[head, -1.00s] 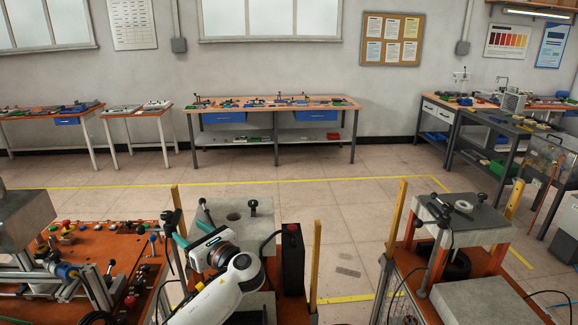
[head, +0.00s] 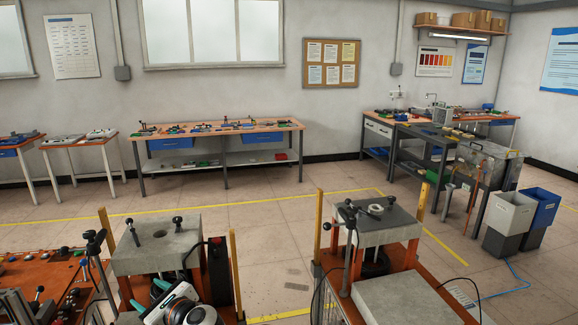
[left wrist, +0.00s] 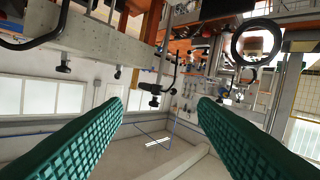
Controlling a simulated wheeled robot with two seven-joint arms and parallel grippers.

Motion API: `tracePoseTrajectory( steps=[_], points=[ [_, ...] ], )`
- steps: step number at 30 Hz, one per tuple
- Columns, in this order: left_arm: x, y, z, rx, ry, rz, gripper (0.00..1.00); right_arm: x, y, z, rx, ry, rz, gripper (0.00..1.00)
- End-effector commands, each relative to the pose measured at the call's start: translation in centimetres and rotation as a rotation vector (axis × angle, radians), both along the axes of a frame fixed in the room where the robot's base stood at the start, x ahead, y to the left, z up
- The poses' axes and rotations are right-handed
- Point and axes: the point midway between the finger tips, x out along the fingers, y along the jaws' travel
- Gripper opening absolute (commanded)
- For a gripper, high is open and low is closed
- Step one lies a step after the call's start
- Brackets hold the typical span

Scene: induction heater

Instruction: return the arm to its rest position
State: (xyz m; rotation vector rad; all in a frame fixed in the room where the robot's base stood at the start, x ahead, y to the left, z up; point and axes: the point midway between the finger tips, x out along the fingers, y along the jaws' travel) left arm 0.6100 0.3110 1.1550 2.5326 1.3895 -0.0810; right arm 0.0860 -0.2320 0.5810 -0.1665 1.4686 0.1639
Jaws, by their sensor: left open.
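My left arm and gripper (head: 160,296) show at the bottom of the head view, low beside the left heater stand (head: 135,262). In the left wrist view the two green ribbed fingers (left wrist: 160,125) are wide apart with nothing between them. The wrist view is tilted and shows equipment above and a wall and floor beyond. My right gripper is not in view.
The right stand (head: 372,232) carries a grey plate with a ring (head: 376,209) and black knobs. An orange bench (head: 35,270) with tools lies at the left. Bins (head: 508,217) stand at the right. Open floor lies between the stands and the back bench (head: 215,129).

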Motion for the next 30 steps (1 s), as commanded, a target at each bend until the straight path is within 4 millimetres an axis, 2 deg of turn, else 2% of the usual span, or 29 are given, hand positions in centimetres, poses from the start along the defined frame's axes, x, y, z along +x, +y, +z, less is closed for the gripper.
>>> tracePoseTrajectory(
  steps=[8, 11, 14, 16, 18, 21, 24, 30],
  points=[
    [-5.3, -2.4, -7.2, -0.404, -0.105, 0.028, 0.53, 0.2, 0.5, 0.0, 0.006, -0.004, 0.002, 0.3],
    [-8.7, -3.6, -10.3, -0.617, -0.159, 0.086, 0.53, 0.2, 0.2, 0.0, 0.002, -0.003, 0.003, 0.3],
    [-13.4, -5.2, -13.5, -0.888, -0.233, 0.204, 0.53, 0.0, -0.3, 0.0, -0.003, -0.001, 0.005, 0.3],
    [-17.3, -6.4, -15.3, -1.089, -0.296, 0.332, 0.53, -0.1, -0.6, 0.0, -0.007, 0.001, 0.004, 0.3],
    [-20.6, -7.3, -16.2, -1.247, -0.355, 0.461, 0.53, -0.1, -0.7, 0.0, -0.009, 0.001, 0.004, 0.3],
    [-24.1, -8.2, -16.7, -1.402, -0.421, 0.619, 0.53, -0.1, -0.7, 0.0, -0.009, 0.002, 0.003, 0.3],
    [-26.9, -8.9, -16.8, -1.51, -0.475, 0.758, 0.53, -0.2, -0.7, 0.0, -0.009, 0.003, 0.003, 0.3],
    [-31.3, -9.8, -16.3, -1.653, -0.565, 0.999, 0.53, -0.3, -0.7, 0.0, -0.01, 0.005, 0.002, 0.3]
  ],
)
